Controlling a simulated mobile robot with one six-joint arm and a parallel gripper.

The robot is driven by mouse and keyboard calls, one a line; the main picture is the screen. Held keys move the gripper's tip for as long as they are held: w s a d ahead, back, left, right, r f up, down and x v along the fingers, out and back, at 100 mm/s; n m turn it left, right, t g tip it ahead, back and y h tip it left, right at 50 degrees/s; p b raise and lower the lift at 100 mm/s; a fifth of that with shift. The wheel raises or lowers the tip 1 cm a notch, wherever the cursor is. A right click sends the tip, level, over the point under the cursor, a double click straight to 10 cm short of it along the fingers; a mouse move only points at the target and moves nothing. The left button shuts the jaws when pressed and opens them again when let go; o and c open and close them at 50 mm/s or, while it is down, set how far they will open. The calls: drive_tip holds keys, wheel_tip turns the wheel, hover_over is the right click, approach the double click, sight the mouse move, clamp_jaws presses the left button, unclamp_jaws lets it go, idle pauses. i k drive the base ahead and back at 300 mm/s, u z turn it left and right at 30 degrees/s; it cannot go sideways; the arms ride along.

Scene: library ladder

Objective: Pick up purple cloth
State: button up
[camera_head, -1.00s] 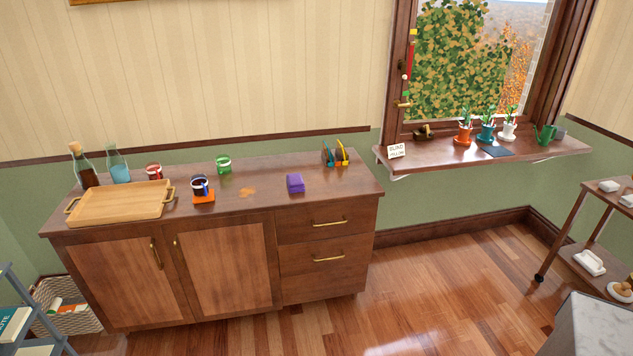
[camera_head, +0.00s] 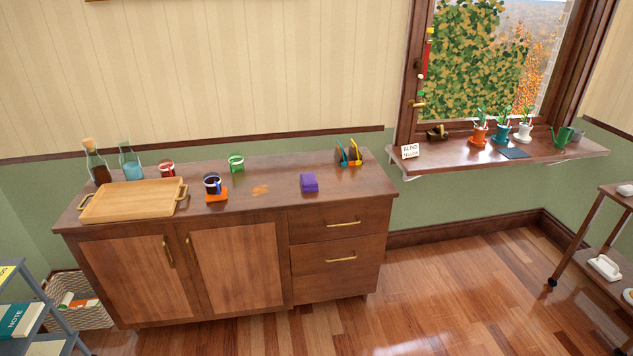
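The purple cloth (camera_head: 309,182) lies folded on top of the wooden cabinet (camera_head: 262,205), right of the middle and above the drawers. Nothing covers it from this view. An orange stain or spill (camera_head: 260,190) lies on the cabinet top to its left. My gripper is not in view.
A rack (camera_head: 348,154) stands behind right. The floor (camera_head: 440,290) in front right is clear.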

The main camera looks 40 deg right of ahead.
sight(307, 181)
drive_tip(key=u, duration=0.05)
drive_tip(key=i, duration=1)
drive_tip(key=z, duration=0.05)
